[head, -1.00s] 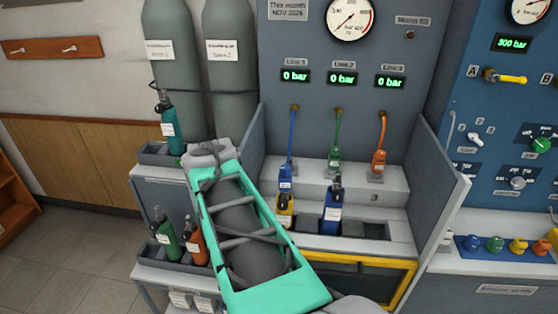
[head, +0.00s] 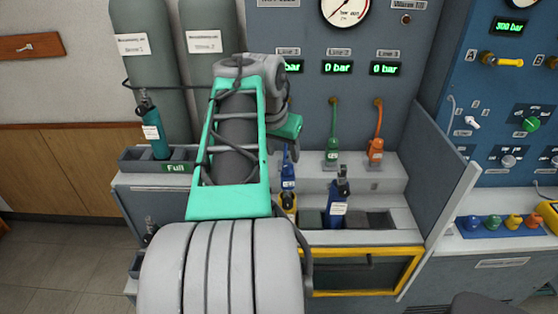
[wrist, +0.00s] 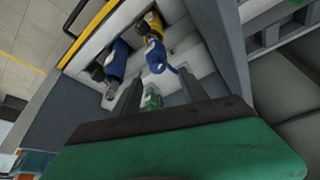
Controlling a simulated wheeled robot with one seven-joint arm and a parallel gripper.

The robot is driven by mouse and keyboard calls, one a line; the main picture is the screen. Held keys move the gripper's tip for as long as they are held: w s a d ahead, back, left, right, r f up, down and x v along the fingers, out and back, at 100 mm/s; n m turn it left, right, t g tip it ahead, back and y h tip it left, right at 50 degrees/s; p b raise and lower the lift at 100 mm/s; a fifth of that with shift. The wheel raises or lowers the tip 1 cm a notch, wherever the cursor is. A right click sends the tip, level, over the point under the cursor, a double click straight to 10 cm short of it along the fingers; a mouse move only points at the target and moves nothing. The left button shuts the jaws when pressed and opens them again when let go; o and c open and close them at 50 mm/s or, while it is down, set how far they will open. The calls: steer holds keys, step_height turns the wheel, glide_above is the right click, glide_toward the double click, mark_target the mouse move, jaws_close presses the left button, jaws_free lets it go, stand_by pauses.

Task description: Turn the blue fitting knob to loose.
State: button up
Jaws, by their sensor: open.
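The blue fitting (head: 288,176) stands on the light ledge below Line 1 at the end of its hose. My gripper's green hand covers the hose above it in the head view. The fitting also shows in the wrist view (wrist: 156,60), just beyond my fingertips. My gripper (wrist: 160,76) is open, its two dark fingers apart on either side of the line to the fitting, not visibly touching it. The knob's setting is too small to tell. The green fitting (head: 332,150) and orange fitting (head: 376,150) stand to the right.
A blue cylinder (head: 338,208) and a yellow cylinder (head: 287,204) stand in slots in front of the ledge. A grey side wall (head: 440,190) bounds the bench at the right. A teal cylinder (head: 155,135) stands in the tray at left. Line 2 and Line 3 displays read 0 bar.

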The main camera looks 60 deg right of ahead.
mark_target(288, 165)
steer(key=x, duration=0.6)
steer(key=shift+s+d+f, duration=0.15)
steer(key=shift+s, duration=0.1)
steer(key=shift+c, duration=0.4)
jaws_close()
